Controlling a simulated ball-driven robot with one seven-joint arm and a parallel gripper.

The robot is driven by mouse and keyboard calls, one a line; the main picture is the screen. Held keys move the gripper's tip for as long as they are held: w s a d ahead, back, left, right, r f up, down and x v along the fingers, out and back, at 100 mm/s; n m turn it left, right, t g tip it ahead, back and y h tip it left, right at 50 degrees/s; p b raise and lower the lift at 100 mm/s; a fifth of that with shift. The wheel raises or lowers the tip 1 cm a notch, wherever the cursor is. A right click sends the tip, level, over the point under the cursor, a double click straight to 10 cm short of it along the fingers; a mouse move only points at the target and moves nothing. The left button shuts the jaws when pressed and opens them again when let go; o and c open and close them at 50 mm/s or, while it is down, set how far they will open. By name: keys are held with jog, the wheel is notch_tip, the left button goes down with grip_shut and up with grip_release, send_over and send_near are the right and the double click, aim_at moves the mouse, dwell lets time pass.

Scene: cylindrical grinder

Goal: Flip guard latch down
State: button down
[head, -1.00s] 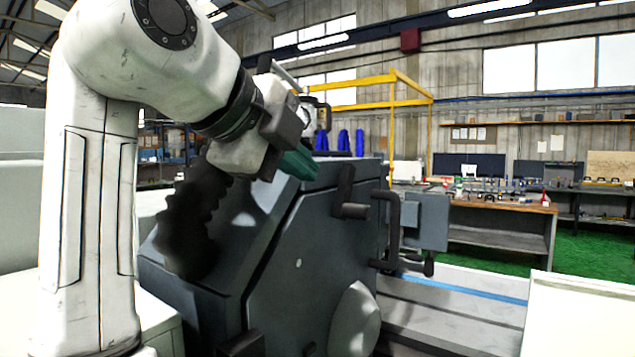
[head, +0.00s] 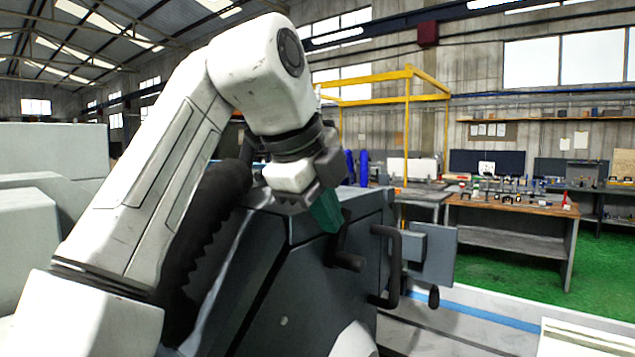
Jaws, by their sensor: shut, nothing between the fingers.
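The dark grey grinder body (head: 300,285) stands in front of me. On its angled side is a short dark crank-like lever (head: 347,262), which may be the guard latch; its arm points up and its knob sticks out at the bottom. My gripper (head: 330,220), with teal fingers, is shut and empty, pointing down at the upper end of this lever. I cannot tell whether the fingers touch it; they cover part of its top. To the right is a dark D-shaped handle (head: 398,265), upright beside a grey box (head: 432,252).
A blue-edged machine bed (head: 490,312) runs to the right. A pale panel (head: 580,338) is at the lower right. A wooden workbench (head: 510,205) with small items and a yellow frame (head: 407,130) stand behind. Green floor (head: 605,250) is open at the right.

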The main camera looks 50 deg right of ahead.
aim_at(348, 258)
jog(key=p+x, duration=0.1)
jog(key=x, duration=0.5)
jog(key=shift+d+f, duration=0.2)
jog(key=shift+f, duration=0.1)
